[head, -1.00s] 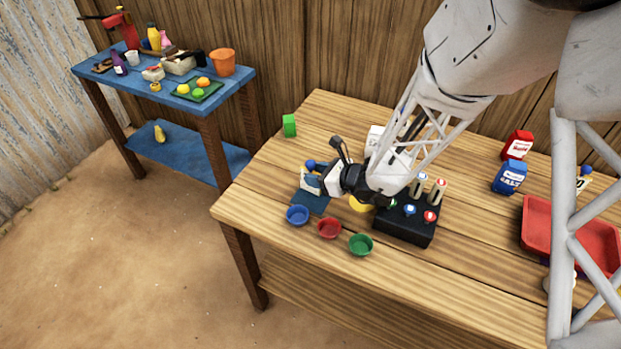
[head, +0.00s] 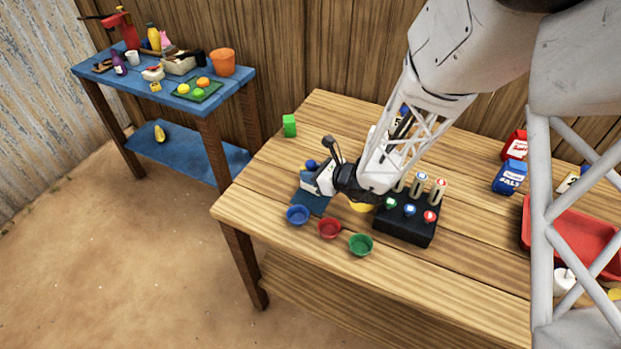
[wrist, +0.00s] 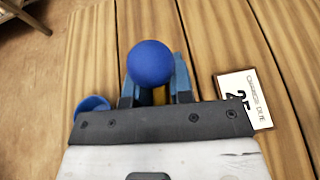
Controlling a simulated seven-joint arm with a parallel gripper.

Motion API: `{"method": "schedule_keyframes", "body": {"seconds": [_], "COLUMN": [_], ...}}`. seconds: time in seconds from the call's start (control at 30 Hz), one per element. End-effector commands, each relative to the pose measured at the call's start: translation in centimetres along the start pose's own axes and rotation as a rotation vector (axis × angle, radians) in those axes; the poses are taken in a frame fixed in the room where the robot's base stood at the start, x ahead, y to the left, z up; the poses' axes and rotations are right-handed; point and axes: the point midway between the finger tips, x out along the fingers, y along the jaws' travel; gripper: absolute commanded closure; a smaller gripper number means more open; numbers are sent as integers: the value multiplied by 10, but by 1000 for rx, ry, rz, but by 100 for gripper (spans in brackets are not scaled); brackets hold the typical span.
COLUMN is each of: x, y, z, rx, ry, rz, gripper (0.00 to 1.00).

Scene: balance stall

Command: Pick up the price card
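Whether the ball tops another card is hidden. My gripper (wrist: 155,90) has its fingers apart, with wood and a yellow strip visible in the gap.
Blue (head: 298,215), red (head: 329,228) and green (head: 360,244) bowls stand along the front edge. A black box (head: 405,225) with colored knobs is right of my gripper. A red tray (head: 575,235) lies far right.

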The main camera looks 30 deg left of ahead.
Motion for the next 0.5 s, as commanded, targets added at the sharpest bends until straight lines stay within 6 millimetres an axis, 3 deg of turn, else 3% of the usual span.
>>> {"method": "schedule_keyframes", "body": {"seconds": [0.03, 0.13, 0.5], "x": [0, 0, 0], "y": [0, 0, 0], "z": [0, 0, 0], "rx": [0, 0, 0], "ry": [0, 0, 0], "rz": [0, 0, 0], "gripper": [87, 100, 100]}}
